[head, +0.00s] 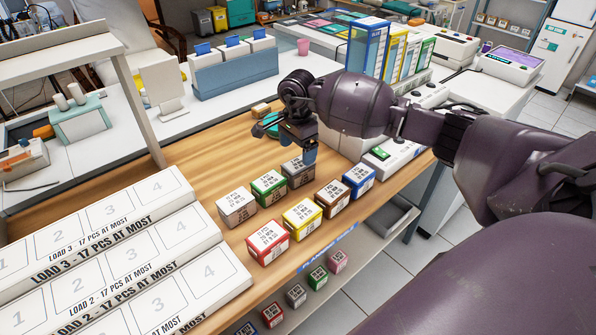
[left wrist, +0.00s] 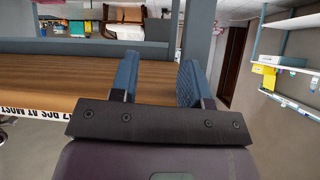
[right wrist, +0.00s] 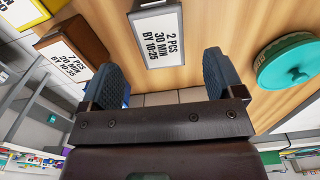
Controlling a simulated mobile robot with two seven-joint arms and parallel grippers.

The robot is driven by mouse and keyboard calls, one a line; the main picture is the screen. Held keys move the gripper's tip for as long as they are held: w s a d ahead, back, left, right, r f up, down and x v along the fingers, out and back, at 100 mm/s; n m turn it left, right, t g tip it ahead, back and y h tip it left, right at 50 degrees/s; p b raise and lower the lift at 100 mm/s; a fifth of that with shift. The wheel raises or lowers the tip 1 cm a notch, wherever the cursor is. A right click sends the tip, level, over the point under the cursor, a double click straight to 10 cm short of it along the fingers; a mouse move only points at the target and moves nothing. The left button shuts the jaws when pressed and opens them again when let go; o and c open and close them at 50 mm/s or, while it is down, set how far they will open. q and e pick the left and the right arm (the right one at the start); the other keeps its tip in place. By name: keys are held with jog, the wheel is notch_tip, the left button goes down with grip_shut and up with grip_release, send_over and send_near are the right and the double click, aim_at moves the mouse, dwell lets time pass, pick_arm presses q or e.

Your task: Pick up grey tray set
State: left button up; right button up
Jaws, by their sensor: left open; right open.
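A dark grey box with a white printed label (head: 298,172) stands on the wooden table, at the far end of its row. My right gripper (head: 304,146) is above and just behind it in the head view, open and empty. In the right wrist view the grey box (right wrist: 158,38) lies ahead between the open fingers (right wrist: 160,65), apart from them; its label reads 2 PCS 30 MIN. A paler grey box (head: 236,207) stands at the near end of the same row. My left gripper (left wrist: 158,76) is open and empty in the left wrist view, beside a wooden surface, and outside the head view.
Green (head: 268,187), red (head: 268,242), yellow (head: 301,219), brown (head: 332,198) and blue (head: 358,180) boxes stand close by. A teal lidded pot (right wrist: 290,62) is right of the right gripper in its wrist view. White load racks (head: 130,250) fill the left.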

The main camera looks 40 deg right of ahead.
aim_at(298, 172)
notch_tip(298, 172, down, 9)
jog(key=shift+d+r+b, duration=0.1)
jog(key=shift+b, duration=0.2)
jog(key=c, duration=1.1)
